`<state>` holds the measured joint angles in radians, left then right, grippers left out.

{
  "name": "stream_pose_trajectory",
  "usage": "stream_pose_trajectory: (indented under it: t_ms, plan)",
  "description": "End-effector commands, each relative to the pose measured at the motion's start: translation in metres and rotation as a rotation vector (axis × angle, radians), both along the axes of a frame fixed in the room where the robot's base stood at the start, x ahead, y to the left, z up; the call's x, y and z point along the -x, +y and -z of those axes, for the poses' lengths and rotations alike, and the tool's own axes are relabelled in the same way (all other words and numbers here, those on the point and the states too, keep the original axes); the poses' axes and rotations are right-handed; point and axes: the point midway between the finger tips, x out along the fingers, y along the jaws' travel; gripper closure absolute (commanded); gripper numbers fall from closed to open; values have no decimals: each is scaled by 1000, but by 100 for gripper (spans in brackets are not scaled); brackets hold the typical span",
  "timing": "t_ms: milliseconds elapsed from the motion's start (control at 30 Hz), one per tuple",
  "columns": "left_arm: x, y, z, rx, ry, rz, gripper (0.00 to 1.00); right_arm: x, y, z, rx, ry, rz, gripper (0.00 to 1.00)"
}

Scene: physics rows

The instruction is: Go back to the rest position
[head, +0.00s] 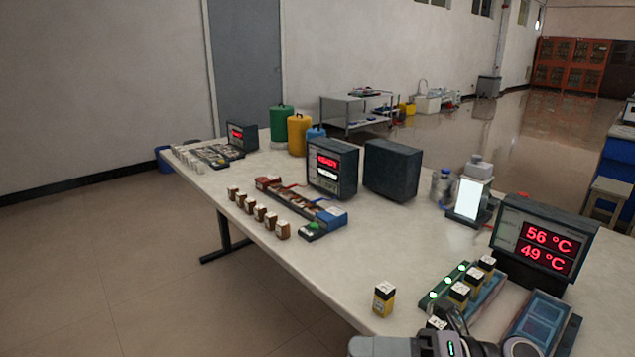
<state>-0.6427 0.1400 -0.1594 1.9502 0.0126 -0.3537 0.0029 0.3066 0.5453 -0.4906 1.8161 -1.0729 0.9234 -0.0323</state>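My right gripper (456,322) shows only in part at the bottom edge, right of centre, over the near end of the long table (375,262). A small white-capped block (437,323) is beside its fingers. The fingers are partly hidden, and I cannot tell whether they are open or touch that block. My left gripper is not in view.
A yellow-and-black block (383,300) stands alone left of the gripper. A green-lit rack (447,288) holds several similar blocks. A display (545,240) reads 56 °C and 49 °C. A blue-lidded box (540,318) lies close on the right.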

Motion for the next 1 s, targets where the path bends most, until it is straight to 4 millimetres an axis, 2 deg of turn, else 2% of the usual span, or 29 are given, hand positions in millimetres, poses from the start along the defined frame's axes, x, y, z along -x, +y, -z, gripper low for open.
stream_pose_trajectory:
  t_ms: [67, 167, 267, 367, 400, 467, 533, 600, 700, 833, 1000]
  plan:
    - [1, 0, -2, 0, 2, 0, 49, -4, -1, -3, -182, 156, 117, 49]
    - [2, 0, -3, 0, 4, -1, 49, -15, -15, 2, -381, 359, 285, 49]
    - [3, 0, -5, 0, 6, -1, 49, -25, -37, 23, -552, 585, 466, 49]
    - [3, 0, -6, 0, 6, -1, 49, -26, -65, 61, -695, 829, 658, 49]
    - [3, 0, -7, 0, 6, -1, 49, -23, -76, 80, -744, 931, 738, 49]
    - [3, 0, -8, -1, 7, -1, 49, -14, -92, 111, -810, 1087, 857, 49]
    - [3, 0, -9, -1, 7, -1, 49, 5, -108, 149, -871, 1270, 992, 49]
    - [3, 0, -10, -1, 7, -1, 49, 29, -120, 185, -915, 1440, 1115, 49]
    - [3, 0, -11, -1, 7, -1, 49, 65, -130, 224, -953, 1641, 1251, 49]
    - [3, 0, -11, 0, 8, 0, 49, 97, -134, 252, -972, 1799, 1353, 49]
    - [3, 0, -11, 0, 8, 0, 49, 110, -135, 262, -976, 1860, 1390, 49]
